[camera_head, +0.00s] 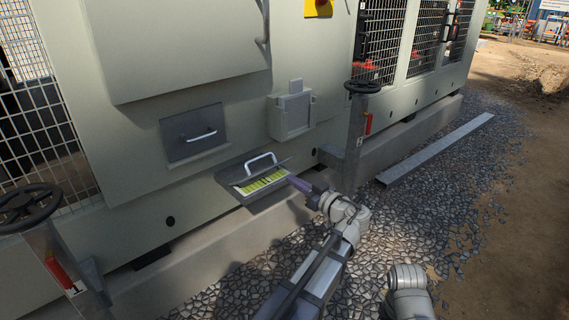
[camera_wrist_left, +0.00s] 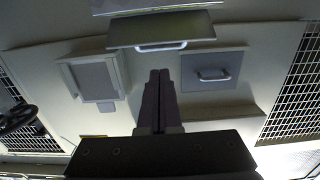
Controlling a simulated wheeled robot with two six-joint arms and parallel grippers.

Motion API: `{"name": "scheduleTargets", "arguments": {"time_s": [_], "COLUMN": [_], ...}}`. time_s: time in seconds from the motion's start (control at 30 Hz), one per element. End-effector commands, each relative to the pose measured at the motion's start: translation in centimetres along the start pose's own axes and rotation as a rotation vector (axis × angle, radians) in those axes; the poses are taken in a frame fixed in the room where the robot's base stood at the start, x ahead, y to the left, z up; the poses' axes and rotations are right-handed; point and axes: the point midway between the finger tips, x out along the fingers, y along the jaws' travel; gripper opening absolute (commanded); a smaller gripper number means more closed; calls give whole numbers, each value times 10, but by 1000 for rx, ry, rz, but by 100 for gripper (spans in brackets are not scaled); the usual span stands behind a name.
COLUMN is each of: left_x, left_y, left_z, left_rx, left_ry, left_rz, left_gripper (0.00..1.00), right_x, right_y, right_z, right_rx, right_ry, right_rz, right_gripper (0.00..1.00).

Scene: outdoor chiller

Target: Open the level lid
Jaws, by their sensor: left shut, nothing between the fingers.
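The level lid (camera_head: 236,173) is a small dark grey flap with a pale bar handle (camera_head: 262,160), low on the chiller's side. A yellow-green marked strip (camera_head: 263,181) shows in front of it, so the lid appears tilted away from the strip. In the left wrist view the lid (camera_wrist_left: 190,26) and its handle lie beyond the fingertips, near the top edge. My left gripper (camera_head: 292,180) is shut and empty, close to the strip's right end in the head view. Its dark fingers (camera_wrist_left: 160,72) are together in the wrist view. I cannot tell whether they touch the lid. My right gripper is not in view.
A closed grey panel with a handle (camera_head: 193,145) sits above left of the lid, and a raised grey box (camera_head: 291,114) above right. Valve wheels (camera_head: 362,87) stand on posts at both sides. A concrete ledge (camera_head: 215,246) runs below; gravel lies in front.

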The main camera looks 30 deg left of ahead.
Motion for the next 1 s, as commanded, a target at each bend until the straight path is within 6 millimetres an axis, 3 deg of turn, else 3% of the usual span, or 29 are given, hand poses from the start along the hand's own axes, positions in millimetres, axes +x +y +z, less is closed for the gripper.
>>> {"name": "scheduleTargets", "arguments": {"time_s": [0.27,0.8,1.0], "left_x": [8,109,131], "left_y": [0,0,0], "left_z": [-3,-3,-3], "left_rx": [1,1,1], "left_ry": [12,11,11], "left_rz": [-2,-4,-1], "left_gripper": [0,0,0], "right_x": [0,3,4], "right_y": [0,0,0], "right_z": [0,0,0], "right_rx": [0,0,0], "right_ry": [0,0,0], "right_rz": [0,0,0], "right_gripper": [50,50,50]}}
